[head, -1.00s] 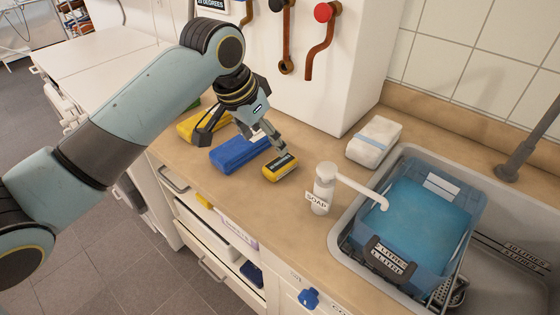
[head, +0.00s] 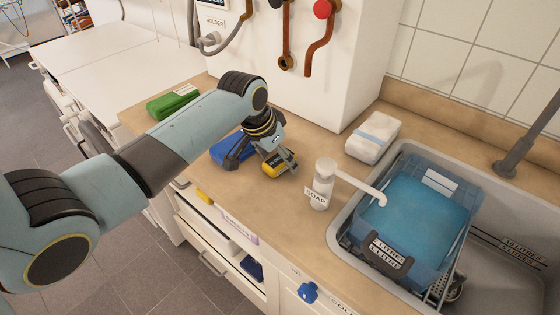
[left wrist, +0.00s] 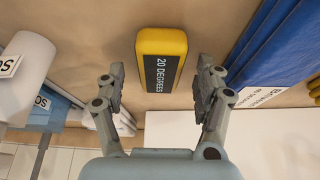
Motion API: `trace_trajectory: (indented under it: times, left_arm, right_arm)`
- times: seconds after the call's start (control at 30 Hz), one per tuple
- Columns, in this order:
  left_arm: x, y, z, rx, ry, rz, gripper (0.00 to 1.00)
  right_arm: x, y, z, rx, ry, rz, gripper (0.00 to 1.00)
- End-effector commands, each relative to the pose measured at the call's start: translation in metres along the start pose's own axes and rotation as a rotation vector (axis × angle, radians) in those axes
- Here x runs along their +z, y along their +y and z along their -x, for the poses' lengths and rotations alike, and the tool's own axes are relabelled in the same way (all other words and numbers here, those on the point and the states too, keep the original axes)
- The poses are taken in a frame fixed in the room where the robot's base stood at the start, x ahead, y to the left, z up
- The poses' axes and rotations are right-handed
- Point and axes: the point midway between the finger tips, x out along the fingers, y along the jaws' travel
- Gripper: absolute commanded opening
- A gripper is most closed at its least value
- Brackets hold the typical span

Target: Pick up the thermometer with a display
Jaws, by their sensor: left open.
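The thermometer (head: 270,170) is a small yellow block with a dark display, lying on the counter between the blue case and the soap bottle. In the left wrist view the thermometer (left wrist: 162,60) shows its display reading "20 DEGREES". My left gripper (head: 280,160) is right over it in the head view and hides part of it. In the left wrist view my left gripper (left wrist: 160,82) is open, with one finger to each side of the thermometer's near end. I cannot tell whether the fingers touch it. My right gripper is not in view.
A blue case (head: 226,150) lies close to the left of the thermometer. The soap bottle (head: 321,184) stands to its right. A green case (head: 172,103) lies farther left, a white pack (head: 372,138) farther back. The sink holds a blue water basin (head: 415,220).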

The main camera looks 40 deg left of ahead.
Motion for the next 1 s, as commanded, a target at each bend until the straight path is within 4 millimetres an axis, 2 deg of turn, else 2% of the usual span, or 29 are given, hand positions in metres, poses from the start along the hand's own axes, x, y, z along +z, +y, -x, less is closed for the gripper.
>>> trace_trajectory:
  times: [0.07,0.5,0.83,1.0]
  left_arm:
    - [0.0,0.0,0.0,0.0,0.0,0.0,0.69]
    - [0.001,0.0,0.0,0.0,-0.001,0.0,0.11]
    - [-0.001,0.0,0.004,0.0,0.001,0.0,0.1]
    - [-0.009,0.0,0.02,-0.001,0.003,-0.002,0.1]
  right_arm:
    - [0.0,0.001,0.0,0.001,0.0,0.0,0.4]
    - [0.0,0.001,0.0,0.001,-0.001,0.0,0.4]
    - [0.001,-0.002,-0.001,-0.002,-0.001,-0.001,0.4]
    - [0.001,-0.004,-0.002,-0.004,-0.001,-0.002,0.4]
